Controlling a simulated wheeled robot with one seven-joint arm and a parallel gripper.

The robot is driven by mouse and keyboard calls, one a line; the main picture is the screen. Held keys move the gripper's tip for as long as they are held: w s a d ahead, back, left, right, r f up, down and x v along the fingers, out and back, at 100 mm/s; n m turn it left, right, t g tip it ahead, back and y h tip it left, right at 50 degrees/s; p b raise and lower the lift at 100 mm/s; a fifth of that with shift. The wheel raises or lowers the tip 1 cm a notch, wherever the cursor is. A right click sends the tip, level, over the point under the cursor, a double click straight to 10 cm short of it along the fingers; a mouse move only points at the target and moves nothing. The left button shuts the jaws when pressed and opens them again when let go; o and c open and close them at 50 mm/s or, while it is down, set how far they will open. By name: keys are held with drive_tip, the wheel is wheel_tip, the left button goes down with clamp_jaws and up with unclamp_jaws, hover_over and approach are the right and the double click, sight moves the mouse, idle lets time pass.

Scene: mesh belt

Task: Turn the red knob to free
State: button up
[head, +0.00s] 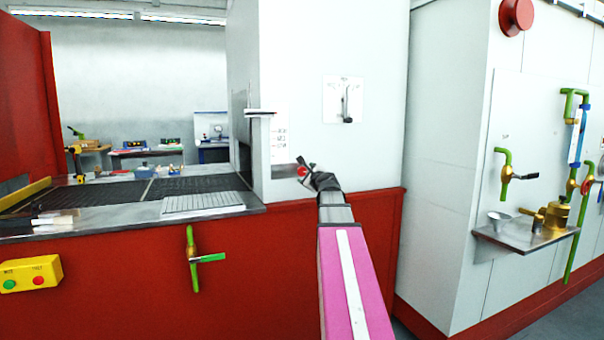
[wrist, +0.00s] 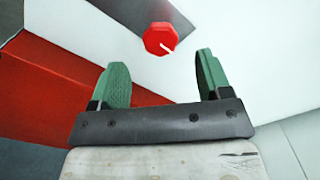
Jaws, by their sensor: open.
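The red knob (wrist: 158,38) is in the wrist view, at the upper middle. It is eight-sided, with a white pointer line towards the lower right, and sits by a dark grey plate (wrist: 120,8) on the white wall. In the head view the knob (head: 302,171) is a small red spot at my gripper's tip. My gripper (wrist: 160,72) is open, with two green-padded fingers (wrist: 118,85) apart. The knob lies beyond the fingertips, roughly between their lines, and they appear not to touch it. Any label marking free is not readable.
In the head view, a lever plate (head: 346,100) is on the white wall above right. A mesh belt (head: 195,184) and metal counter are left. A green-handled valve (head: 193,258) is on the red front panel. Pipes and a shelf (head: 520,233) are at right.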

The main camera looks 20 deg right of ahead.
sight(302, 172)
drive_tip(key=w, duration=0.6)
drive_tip(key=shift+w+a, duration=0.1)
drive_tip(key=shift+w, duration=0.2)
drive_tip(key=c, duration=0.9)
